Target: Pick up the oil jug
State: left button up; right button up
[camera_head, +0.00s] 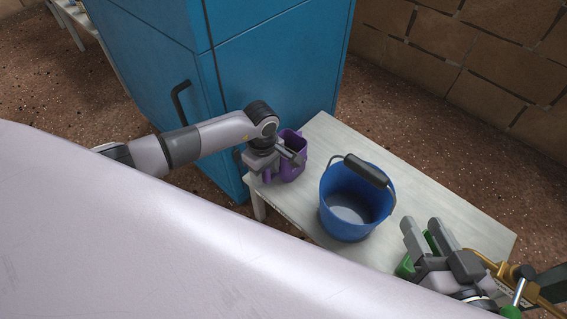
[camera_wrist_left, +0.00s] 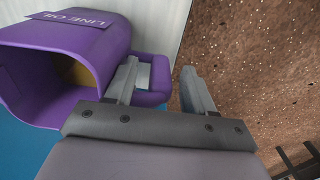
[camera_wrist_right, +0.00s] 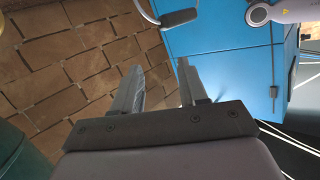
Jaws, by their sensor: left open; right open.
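The oil jug (camera_head: 291,167) is purple and open-topped, and stands at the left end of the pale table. In the left wrist view the jug (camera_wrist_left: 72,60) fills the upper left, with a "LINE OIL" label and its loop handle (camera_wrist_left: 157,80) toward the fingers. My left gripper (camera_head: 288,154) is open at the jug. One finger overlaps the handle loop, and the outer part of the handle shows between the fingers; contact is unclear. My right gripper (camera_head: 427,227) is open and empty near the table's right end; its fingers (camera_wrist_right: 160,80) also show in the right wrist view.
A blue bucket (camera_head: 347,213) with a dark-gripped handle stands mid-table, between my grippers. A green object (camera_head: 405,267) is partly hidden behind my right gripper. A yellow-brown tool (camera_head: 490,263) lies at the right. A blue cabinet (camera_head: 275,70) stands behind the white table (camera_head: 450,205).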

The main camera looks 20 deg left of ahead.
pick_arm(q)
grip_shut()
jog(key=shift+r, duration=0.1)
